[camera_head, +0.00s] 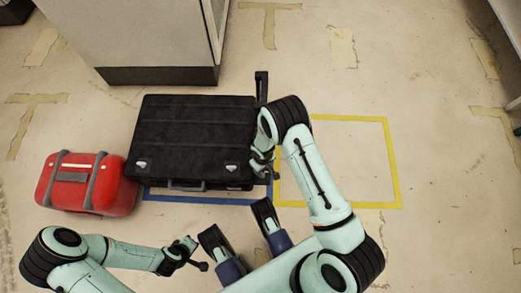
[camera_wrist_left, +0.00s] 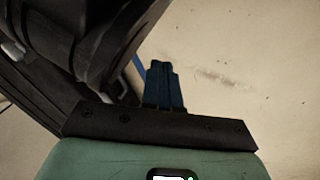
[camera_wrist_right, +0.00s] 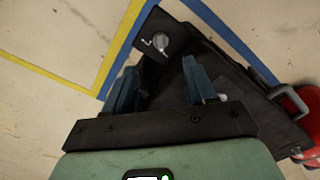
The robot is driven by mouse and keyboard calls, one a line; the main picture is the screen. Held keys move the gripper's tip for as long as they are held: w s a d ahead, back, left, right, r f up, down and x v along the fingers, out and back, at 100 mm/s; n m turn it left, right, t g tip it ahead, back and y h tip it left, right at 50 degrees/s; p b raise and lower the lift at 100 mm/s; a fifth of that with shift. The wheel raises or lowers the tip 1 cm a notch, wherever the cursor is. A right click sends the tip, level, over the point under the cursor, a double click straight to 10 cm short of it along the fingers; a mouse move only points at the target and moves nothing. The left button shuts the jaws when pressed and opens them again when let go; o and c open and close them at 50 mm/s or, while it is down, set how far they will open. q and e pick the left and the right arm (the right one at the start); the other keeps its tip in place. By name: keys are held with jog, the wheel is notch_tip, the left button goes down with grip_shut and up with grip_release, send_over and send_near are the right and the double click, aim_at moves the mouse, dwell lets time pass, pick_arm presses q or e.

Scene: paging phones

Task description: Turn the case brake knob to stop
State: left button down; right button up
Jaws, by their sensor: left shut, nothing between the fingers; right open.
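My right gripper (camera_head: 262,165) is at the case's right front edge. It also shows in the right wrist view (camera_wrist_right: 160,72), open and empty, with the knob just beyond the fingertips, apart from them. The arm hides the knob in the head view. My left gripper (camera_wrist_left: 162,66) is shut and empty, low and in front of the case.
A red case (camera_head: 85,183) with grey straps stands left of the black case. A grey cabinet (camera_head: 150,40) is behind. Blue tape (camera_head: 215,201) and a yellow tape outline (camera_head: 390,160) mark the floor. The floor to the right is clear.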

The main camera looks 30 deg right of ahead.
aim_at(262, 174)
notch_tip(262, 174, down, 8)
jog(key=shift+f+b, duration=0.15)
jog(key=shift+b, duration=1.1)
jog(key=shift+f, duration=0.5)
pick_arm(q)
jog(key=s+f+g, duration=0.2)
jog(key=s+f, duration=0.2)
jog(key=s, duration=0.2)
jog(key=shift+s+a+f, duration=0.15)
jog(key=shift+a, duration=0.3)
pick_arm(e)
grip_shut()
